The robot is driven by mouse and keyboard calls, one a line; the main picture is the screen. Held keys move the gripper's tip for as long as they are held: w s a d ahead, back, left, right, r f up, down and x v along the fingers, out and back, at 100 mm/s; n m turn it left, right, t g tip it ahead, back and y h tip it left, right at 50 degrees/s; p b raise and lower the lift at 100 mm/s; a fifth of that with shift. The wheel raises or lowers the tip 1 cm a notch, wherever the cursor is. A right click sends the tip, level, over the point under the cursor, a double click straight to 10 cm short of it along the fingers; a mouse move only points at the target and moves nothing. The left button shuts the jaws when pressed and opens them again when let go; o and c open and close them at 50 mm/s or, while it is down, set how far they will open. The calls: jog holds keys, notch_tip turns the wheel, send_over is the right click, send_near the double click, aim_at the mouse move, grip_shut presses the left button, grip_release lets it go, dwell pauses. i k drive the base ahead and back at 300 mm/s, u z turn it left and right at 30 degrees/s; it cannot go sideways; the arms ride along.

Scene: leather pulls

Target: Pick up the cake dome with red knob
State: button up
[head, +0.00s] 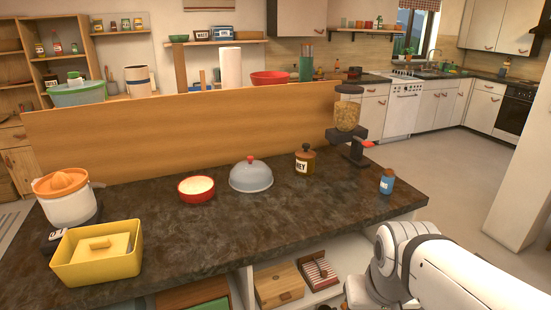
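The cake dome (251,178) is a grey, rounded cover with a small red knob (250,159) on top. It stands upright on the dark stone counter (230,230), near the middle, in the head view. My white arm shows at the lower right, in front of the counter's right end. My gripper cannot be made out in this view. Nothing blocks the dome or its knob.
A red bowl (196,189) stands just left of the dome, and a honey jar (305,160) stands to its right. A dispenser (348,120), blue jar (387,183), yellow box (97,256) and juicer (66,196) also stand here. The counter's front middle is clear. A wooden panel (180,128) rises behind.

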aim_at(250, 174)
jog(key=u, duration=0.1)
jog(key=i, duration=1.3)
jog(key=u, duration=0.75)
